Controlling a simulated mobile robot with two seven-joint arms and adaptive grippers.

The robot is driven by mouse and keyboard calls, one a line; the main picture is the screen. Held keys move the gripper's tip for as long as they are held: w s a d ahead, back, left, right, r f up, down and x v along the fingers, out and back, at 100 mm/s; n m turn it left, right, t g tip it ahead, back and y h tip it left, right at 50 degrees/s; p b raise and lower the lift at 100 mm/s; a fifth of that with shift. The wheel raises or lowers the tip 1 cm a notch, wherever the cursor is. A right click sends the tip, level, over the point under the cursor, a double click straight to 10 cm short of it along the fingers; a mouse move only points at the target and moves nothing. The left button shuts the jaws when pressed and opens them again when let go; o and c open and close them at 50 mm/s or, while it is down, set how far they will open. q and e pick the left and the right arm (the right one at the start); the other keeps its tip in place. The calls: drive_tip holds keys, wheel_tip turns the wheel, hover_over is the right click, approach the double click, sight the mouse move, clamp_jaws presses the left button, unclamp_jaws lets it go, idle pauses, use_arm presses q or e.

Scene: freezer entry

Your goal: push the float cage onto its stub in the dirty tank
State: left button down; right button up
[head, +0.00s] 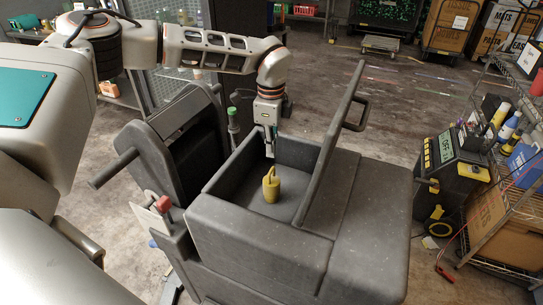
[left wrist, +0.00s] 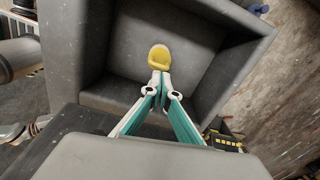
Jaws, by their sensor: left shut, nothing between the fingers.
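The float cage (head: 271,185) is a small yellow piece with a loop-like top. It stands inside the open dirty tank (head: 235,223), a dark grey box whose lid is raised to the right. The float cage also shows in the left wrist view (left wrist: 158,57). I cannot see the stub, nor tell whether the cage is seated on it. My left gripper (head: 270,152) is shut and empty, pointing down into the tank above and behind the cage. In the left wrist view its teal and white fingers (left wrist: 160,80) meet just below the cage. My right gripper is not in view.
The raised lid (head: 328,150) with its handle stands close to the right of my left gripper. A second dark open compartment (head: 185,140) lies to the left. A wire shelf (head: 505,190) and a black and yellow unit (head: 447,170) stand at the right.

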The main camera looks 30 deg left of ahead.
use_arm(q)
wheel_tip(320, 180, up, 9)
idle(0.3)
drive_tip(key=shift+s+f, duration=0.1)
